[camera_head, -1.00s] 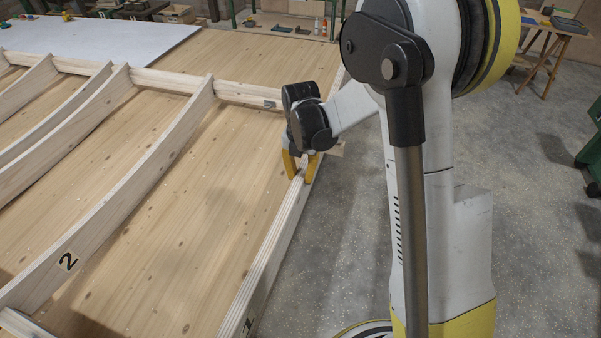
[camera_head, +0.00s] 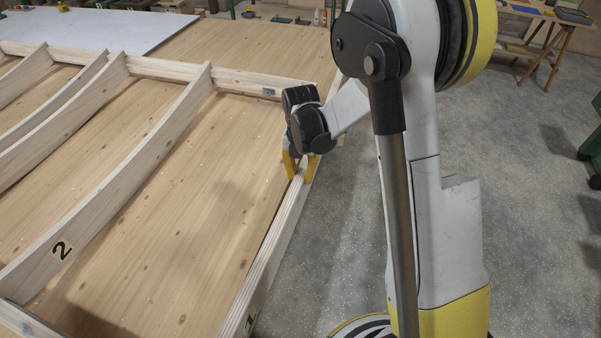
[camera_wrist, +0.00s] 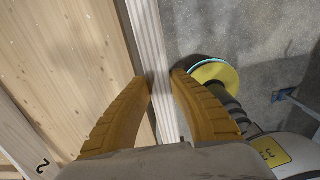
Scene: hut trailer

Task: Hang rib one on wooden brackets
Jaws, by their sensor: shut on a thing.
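Rib one (camera_head: 268,262) is a long pale wooden beam along the right edge of the wooden platform, with part of a dark "1" near its lower end. My gripper (camera_head: 300,172) has its yellow fingers on both sides of the rib's top edge, toward its far end. In the wrist view the rib (camera_wrist: 151,60) passes between the two yellow fingers (camera_wrist: 162,85), which are shut on it. The wooden brackets cannot be made out clearly; a small grey metal piece (camera_head: 268,92) shows on the cross beam near the far end.
Rib two (camera_head: 100,205), marked "2", stands parallel on the left, with more ribs beyond. A long cross beam (camera_head: 240,82) runs behind. A white sheet (camera_head: 110,30) lies at the far left. Grey floor (camera_head: 520,220) is open on the right; a trestle table (camera_head: 545,25) stands behind.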

